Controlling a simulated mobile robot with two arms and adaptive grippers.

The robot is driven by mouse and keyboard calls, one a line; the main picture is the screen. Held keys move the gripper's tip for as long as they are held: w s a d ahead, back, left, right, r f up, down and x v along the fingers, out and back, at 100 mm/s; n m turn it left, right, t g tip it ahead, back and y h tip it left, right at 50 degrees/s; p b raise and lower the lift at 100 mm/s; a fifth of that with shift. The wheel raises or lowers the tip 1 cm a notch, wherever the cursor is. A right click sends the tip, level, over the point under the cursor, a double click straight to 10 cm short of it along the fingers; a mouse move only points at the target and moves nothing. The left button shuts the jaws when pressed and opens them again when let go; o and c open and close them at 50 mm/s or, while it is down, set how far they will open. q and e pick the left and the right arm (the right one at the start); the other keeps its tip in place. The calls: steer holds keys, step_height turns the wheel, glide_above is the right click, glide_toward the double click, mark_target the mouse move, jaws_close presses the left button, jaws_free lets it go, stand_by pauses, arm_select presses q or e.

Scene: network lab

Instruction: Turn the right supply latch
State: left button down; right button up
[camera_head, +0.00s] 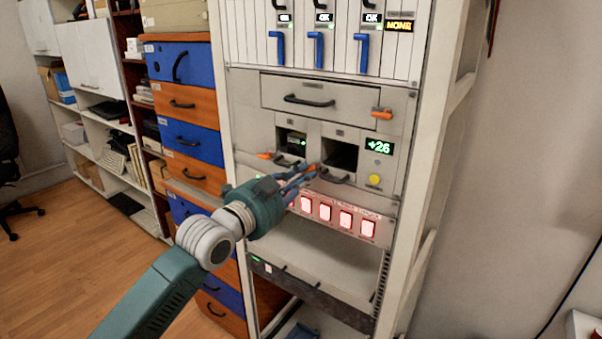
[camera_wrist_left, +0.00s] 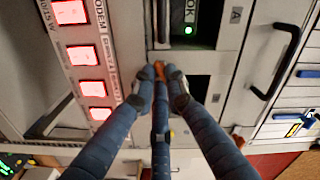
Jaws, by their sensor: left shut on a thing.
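My left gripper (camera_head: 311,169) is at the equipment rack, its fingers closed around the orange right supply latch (camera_wrist_left: 159,70). The latch is between the two supply bays, and the fingers hide most of it in the head view. The right supply bay (camera_head: 340,155) is a dark opening just right of the gripper. The left supply bay holds a unit with a green light (camera_head: 303,143), and its orange latch (camera_head: 263,155) is at its left. My right gripper is not in view.
A drawer with a black handle (camera_head: 309,101) and an orange latch (camera_head: 382,114) is above the bays. A green display (camera_head: 379,147) reads +26, above a yellow button (camera_head: 374,180). Several lit red switches (camera_head: 346,219) are just below the gripper. Blue and orange drawers (camera_head: 188,142) stand left.

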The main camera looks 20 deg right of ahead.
arm_select(q)
steer(key=shift+s+d+n+p, duration=0.1)
steer(key=shift+n+p, duration=1.65)
steer(key=shift+n, duration=4.25)
steer(key=c, duration=1.7)
jaws_free()
steer(key=shift+r, duration=0.1)
steer(key=v, duration=1.2)
